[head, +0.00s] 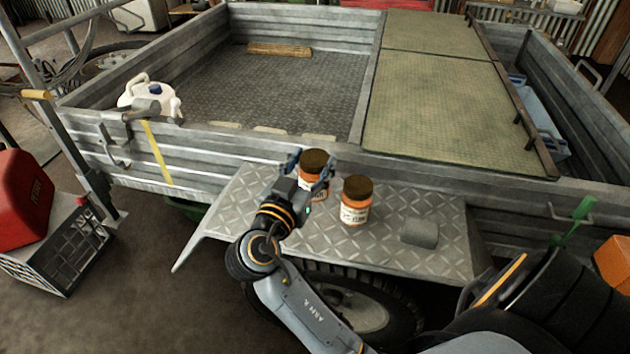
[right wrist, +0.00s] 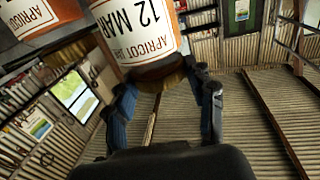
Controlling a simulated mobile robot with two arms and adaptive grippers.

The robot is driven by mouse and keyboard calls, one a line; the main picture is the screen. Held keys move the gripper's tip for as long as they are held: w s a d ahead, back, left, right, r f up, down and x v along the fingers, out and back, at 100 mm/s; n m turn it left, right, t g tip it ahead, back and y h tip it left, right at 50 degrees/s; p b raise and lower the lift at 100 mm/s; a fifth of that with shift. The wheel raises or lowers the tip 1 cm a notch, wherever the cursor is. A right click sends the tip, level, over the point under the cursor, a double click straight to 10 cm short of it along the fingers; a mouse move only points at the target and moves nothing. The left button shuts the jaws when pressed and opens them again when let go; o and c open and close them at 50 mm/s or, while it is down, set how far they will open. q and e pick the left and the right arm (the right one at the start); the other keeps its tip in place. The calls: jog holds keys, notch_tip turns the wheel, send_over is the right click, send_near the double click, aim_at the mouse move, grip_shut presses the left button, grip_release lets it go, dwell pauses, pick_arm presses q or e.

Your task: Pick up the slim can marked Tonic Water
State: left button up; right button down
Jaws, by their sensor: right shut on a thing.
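My right gripper (head: 308,182) is shut on an orange jar with a dark brown lid (head: 315,162), standing at the back of the metal tread-plate shelf. In the right wrist view, the fingers (right wrist: 165,88) are either side of this jar near its lid. Its white label (right wrist: 135,22) appears upside down and reads "APRICOT" and "12 MAR". A similar jar (head: 355,203) stands just right of it, apart from the gripper. I see no slim can marked Tonic Water. My left gripper is not in view.
The trailer's metal side wall (head: 240,150) rises behind the shelf (head: 310,247). A grey block (head: 419,232) lies on the shelf at right. A white jug (head: 148,95) sits on the trailer's left edge. A blue crate (head: 543,115) is at right.

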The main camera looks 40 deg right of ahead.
aim_at(312, 183)
jog(key=shift+f+b, duration=0.45)
jog(key=shift+f, duration=1.9)
jog(key=shift+f, duration=0.1)
jog(key=shift+c, duration=2.4)
grip_release()
